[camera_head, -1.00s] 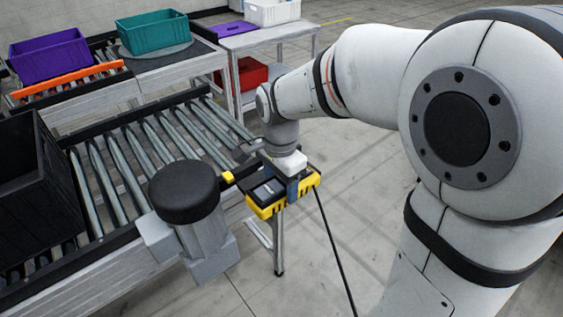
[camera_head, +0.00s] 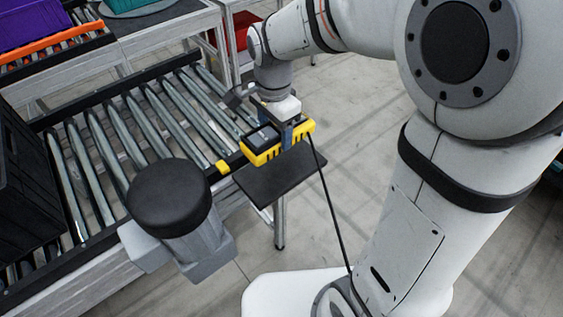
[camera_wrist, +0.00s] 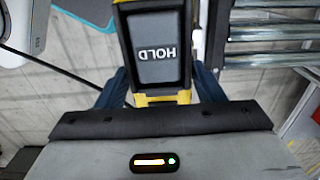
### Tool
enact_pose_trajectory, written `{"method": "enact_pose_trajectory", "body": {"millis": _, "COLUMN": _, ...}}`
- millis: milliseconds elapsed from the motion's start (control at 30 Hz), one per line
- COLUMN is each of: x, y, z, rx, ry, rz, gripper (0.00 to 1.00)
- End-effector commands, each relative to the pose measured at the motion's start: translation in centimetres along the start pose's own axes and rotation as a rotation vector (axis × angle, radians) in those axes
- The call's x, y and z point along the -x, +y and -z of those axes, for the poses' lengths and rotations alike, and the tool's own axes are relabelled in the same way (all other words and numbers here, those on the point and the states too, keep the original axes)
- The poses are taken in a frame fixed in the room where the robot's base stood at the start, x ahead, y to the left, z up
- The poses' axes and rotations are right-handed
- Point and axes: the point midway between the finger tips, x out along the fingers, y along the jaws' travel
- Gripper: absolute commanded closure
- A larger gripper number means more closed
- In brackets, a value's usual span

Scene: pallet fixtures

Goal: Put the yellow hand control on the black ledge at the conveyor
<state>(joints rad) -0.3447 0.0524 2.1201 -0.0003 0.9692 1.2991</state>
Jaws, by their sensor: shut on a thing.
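The yellow hand control (camera_head: 275,153), with a dark top and a cable running from it, is gripped by my gripper (camera_head: 287,135). In the wrist view the hand control (camera_wrist: 162,98) shows its dark face with the word HOLD between my gripper's blue fingers (camera_wrist: 160,88). The black ledge (camera_head: 283,180) is a flat plate sticking out from the conveyor's side. The hand control appears over the ledge's back part, and I cannot tell whether it touches. My gripper is shut on the hand control.
The roller conveyor (camera_head: 137,128) fills the left, with a black bin (camera_head: 25,190) on it. A black-capped grey post (camera_head: 178,215) stands left of the ledge. A small yellow block (camera_head: 222,167) sits on the conveyor edge.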

Motion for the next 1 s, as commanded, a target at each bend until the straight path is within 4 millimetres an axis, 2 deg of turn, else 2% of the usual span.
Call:
{"method": "enact_pose_trajectory", "body": {"millis": 233, "x": -0.5, "y": 0.2, "z": 0.5, "rx": -0.012, "ry": -0.001, "rz": -0.002, "gripper": 0.77}}
{"method": "enact_pose_trajectory", "body": {"millis": 500, "x": -5.1, "y": 0.2, "z": 0.6, "rx": -0.015, "ry": -0.001, "rz": -0.004, "gripper": 0.77}}
{"method": "enact_pose_trajectory", "body": {"millis": 667, "x": -6.7, "y": 0.2, "z": 0.6, "rx": -0.016, "ry": -0.001, "rz": -0.003, "gripper": 0.77}}
{"method": "enact_pose_trajectory", "body": {"millis": 900, "x": -9.7, "y": 0.2, "z": 0.7, "rx": -0.017, "ry": -0.001, "rz": -0.003, "gripper": 0.77}}
{"method": "enact_pose_trajectory", "body": {"millis": 1000, "x": -10.0, "y": 0.2, "z": 0.7, "rx": -0.018, "ry": 0.000, "rz": 0.001, "gripper": 0.77}}
